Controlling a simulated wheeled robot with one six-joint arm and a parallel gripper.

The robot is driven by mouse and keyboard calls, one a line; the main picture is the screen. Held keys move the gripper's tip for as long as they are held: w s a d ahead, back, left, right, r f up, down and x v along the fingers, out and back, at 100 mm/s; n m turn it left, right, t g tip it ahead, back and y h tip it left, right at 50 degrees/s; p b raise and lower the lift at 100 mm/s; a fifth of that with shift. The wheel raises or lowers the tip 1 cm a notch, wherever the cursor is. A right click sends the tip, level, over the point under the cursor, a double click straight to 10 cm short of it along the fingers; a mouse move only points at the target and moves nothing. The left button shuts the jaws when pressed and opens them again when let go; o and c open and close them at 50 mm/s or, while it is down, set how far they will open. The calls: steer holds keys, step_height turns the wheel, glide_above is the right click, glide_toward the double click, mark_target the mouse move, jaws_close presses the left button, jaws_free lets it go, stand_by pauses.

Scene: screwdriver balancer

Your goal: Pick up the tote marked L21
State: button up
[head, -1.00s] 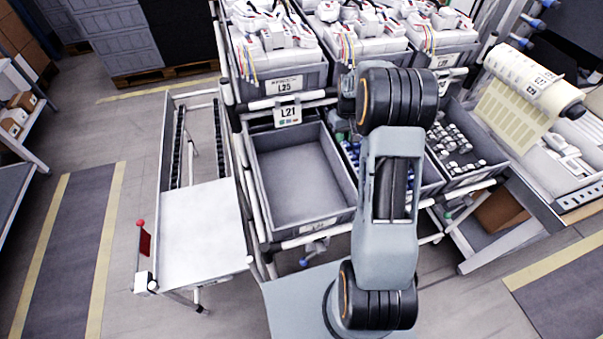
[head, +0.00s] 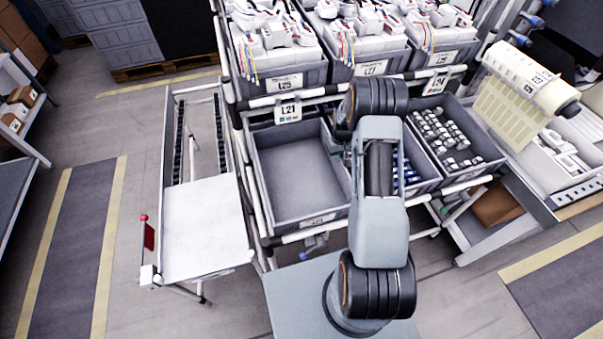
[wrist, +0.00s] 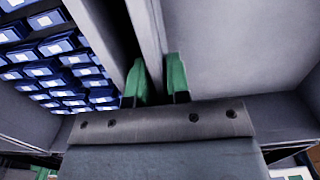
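The tote under the L21 sign (head: 288,110) is a grey, empty open bin (head: 300,165) on the rack's lower level in the head view. Its right side is partly hidden by my arm. In the wrist view, an empty grey tote (wrist: 240,50) fills the right side; it appears to be the same one. My gripper (wrist: 156,80) shows two green fingers, apart, at the tote walls between this tote and the neighbouring one. A pale rim runs down toward the gap between the fingers; I cannot tell whether they touch it.
A tote of blue parts (wrist: 60,65) stands beside the empty one. A tote of grey parts (head: 450,140) is farther right. Filled totes (head: 285,75) stand on the level above. A cart with a white top (head: 203,225) stands left of the rack.

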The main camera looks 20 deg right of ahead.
steer(key=shift+f, duration=0.6)
steer(key=shift+c, duration=0.3)
jaws_close()
steer(key=shift+r, duration=0.1)
stand_by(0.6)
